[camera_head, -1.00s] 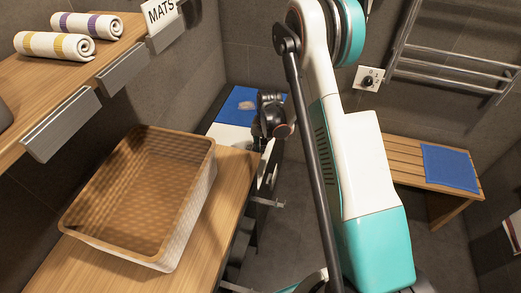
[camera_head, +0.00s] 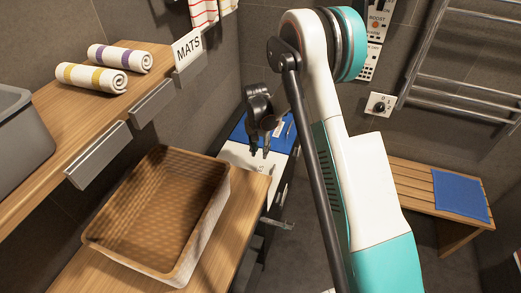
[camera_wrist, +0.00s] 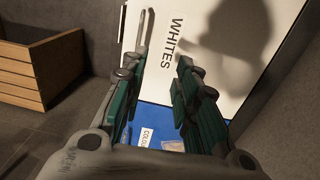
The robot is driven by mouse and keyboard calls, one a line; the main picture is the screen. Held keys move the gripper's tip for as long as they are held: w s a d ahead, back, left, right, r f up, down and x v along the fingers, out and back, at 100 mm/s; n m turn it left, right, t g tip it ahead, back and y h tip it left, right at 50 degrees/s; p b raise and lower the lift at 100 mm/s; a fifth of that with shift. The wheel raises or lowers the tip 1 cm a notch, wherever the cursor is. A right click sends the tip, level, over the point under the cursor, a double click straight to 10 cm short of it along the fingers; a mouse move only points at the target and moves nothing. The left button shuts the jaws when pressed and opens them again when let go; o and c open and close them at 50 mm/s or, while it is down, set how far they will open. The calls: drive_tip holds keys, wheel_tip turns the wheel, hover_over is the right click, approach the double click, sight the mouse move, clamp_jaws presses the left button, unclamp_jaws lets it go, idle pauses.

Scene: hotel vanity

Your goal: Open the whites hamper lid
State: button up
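The whites hamper lid is a white panel (camera_wrist: 225,50) lettered WHITES in the wrist view; it looks closed. In the head view the white part (camera_head: 238,157) shows beyond the wooden counter, partly hidden by it. A thin metal bar (camera_wrist: 146,27) runs along the lid's left side in the wrist view. A blue lid (camera_wrist: 152,118) with a partly hidden label adjoins the white one; it also shows in the head view (camera_head: 279,138). My gripper (camera_wrist: 160,72) is open and empty, its fingers apart above the lids. In the head view my gripper (camera_head: 259,151) points down there; contact cannot be told.
A woven basket (camera_head: 213,220) stands on the wooden counter (camera_head: 231,233). Rolled towels (camera_head: 92,78) and a grey bin (camera_head: 22,140) are on the shelf at left. A slatted bench (camera_head: 412,182) with a blue mat (camera_head: 460,194) stands right. A towel rail (camera_head: 465,80) is on the wall.

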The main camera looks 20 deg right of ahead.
wheel_tip(320, 180, up, 12)
drive_tip(key=shift+w+a, duration=0.2)
drive_tip(key=shift+a, duration=0.15)
drive_tip(key=shift+f, duration=0.1)
